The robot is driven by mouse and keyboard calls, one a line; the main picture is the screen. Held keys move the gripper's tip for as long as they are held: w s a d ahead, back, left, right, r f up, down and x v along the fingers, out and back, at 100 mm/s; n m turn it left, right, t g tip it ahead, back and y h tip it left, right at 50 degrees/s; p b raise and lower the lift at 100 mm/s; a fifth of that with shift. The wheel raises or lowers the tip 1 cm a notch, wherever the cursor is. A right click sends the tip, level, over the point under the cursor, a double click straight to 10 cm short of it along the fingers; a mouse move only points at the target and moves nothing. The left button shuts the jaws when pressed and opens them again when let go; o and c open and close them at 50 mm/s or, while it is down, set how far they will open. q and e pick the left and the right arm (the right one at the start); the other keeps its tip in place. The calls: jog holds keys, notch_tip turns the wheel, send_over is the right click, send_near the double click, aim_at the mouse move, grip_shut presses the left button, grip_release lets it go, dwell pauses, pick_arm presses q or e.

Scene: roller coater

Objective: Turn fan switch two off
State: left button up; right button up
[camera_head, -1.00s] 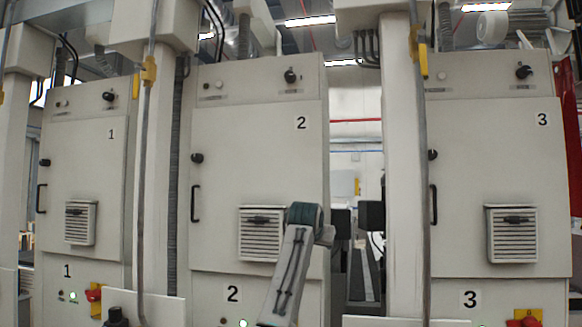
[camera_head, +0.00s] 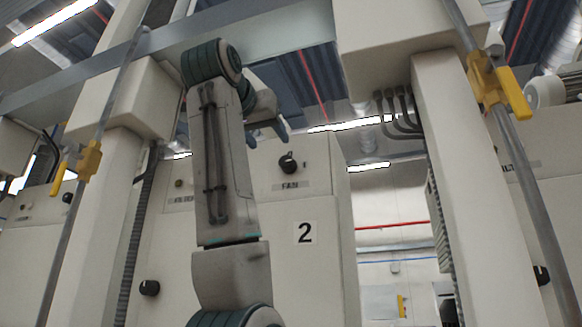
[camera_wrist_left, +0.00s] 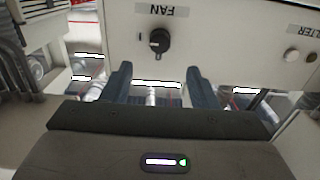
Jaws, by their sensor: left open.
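My left gripper (camera_head: 268,134) is raised just above and left of the knob in the head view, partly hidden behind my arm. In the left wrist view, which is upside down, the gripper (camera_wrist_left: 157,76) is open and empty. The knob (camera_wrist_left: 158,42) lies ahead, roughly in line with the gap between the fingers, and no contact shows. The FAN label (camera_wrist_left: 161,11) shows there too. My right gripper is out of view.
Yellow-handled vertical pipes (camera_head: 500,85) and pale columns (camera_head: 450,180) flank the cabinet. A beam (camera_head: 260,30) runs overhead. A filter indicator (camera_wrist_left: 292,55) is beside the fan switch.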

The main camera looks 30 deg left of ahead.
aim_at(285, 162)
pick_arm(q)
jog(key=p+x, duration=0.5)
jog(key=x, duration=0.4)
jog(key=shift+w+a+r, duration=0.1)
jog(key=shift+w+a, duration=0.05)
jog(key=shift+w, duration=0.2)
jog(key=shift+w+p, duration=0.35)
jog(key=shift+w, duration=0.05)
jog(key=shift+s, duration=0.15)
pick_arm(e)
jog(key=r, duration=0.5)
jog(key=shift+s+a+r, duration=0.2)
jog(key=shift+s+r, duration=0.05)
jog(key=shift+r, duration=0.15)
pick_arm(q)
jog(key=c, duration=1)
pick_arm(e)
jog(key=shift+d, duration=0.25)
